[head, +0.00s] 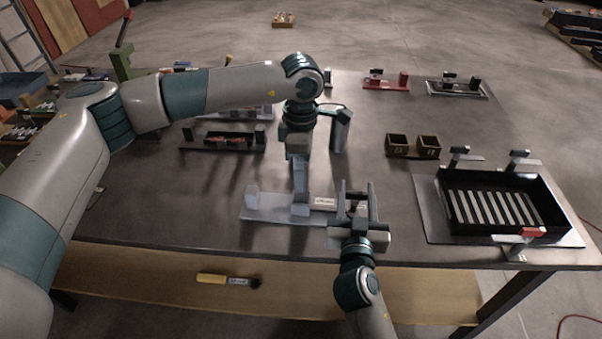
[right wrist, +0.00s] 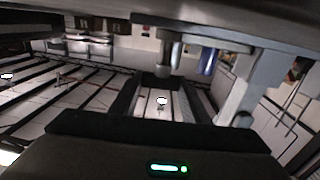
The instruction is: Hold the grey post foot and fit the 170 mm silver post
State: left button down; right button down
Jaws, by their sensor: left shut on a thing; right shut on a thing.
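My left gripper (head: 300,200) points down at a light grey plate (head: 262,211) with upright blocks, near the table's front edge. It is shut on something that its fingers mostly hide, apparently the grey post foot. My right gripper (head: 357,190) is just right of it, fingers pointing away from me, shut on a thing. A slim silver bar (right wrist: 195,34) crosses the top of the right wrist view beside a pale finger; it looks like the silver post, but I cannot make out its ends. Whether post and foot touch is hidden.
A black slatted tray (head: 548,213) with clamps stands at the right. A grey cylinder (head: 340,132) leans beside my left wrist. The table's front left is clear.

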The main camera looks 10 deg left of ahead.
pick_arm(q)
jog(key=shift+f, duration=0.1)
jog(key=c, duration=1.5)
grip_release()
notch_tip(320, 180, up, 12)
jog(key=shift+r, duration=0.1)
pick_arm(e)
jog(key=c, duration=0.9)
grip_release()
jog(key=shift+c, duration=0.2)
jog(key=shift+s, duration=0.1)
